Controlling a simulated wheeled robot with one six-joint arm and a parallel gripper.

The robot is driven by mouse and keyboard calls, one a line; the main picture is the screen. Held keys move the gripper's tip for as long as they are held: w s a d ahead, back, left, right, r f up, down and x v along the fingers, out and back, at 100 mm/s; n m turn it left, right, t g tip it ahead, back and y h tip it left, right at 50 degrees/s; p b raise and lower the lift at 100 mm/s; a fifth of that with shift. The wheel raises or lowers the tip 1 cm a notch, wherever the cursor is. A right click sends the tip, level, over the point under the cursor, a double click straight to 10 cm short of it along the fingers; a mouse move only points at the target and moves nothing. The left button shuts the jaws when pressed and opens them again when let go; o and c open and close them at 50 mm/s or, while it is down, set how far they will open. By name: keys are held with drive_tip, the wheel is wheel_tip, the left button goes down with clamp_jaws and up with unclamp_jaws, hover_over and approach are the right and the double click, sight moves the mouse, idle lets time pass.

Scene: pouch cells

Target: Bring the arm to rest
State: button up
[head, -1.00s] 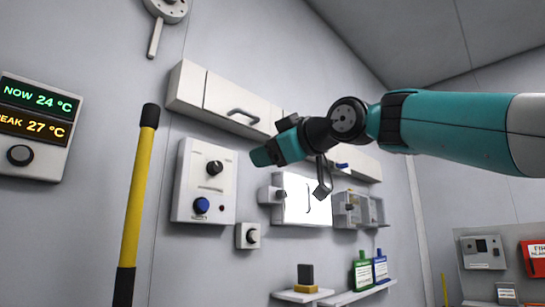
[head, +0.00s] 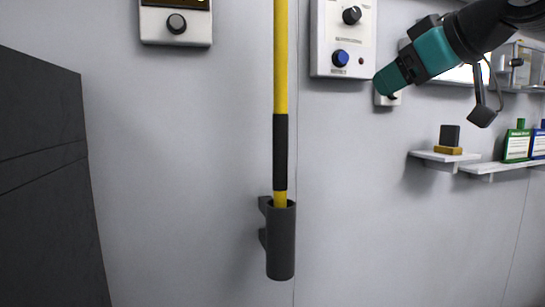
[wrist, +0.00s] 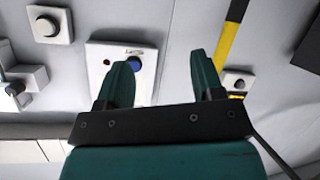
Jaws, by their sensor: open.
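My gripper (wrist: 162,85) is open and empty in the wrist view, its two teal fingers apart with the wall panel behind them. The rest of the arm runs out of the picture at the top right.
A yellow and black pole (head: 280,150) stands in a dark wall holder (head: 281,240). A dark cabinet (head: 45,180) is at the left. A small shelf (head: 446,156) holds a dark block; green (head: 517,143) and blue (head: 539,142) bottles stand on another shelf.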

drive_tip(key=s+a+f+m+g, duration=0.1)
drive_tip(key=s+a+f+g, duration=0.25)
drive_tip(key=f, duration=0.65)
drive_tip(key=s+a+f+g, duration=0.25)
drive_tip(key=s+f, duration=0.25)
drive_tip(key=f, duration=0.4)
drive_tip(key=s+f+m+g+h, duration=0.1)
drive_tip(key=s+f+g, duration=0.5)
drive_tip(key=s+f, duration=0.7)
drive_tip(key=shift+s+d+h, duration=0.15)
drive_tip(key=shift+s+h, duration=0.25)
drive_tip(key=shift+s, duration=0.2)
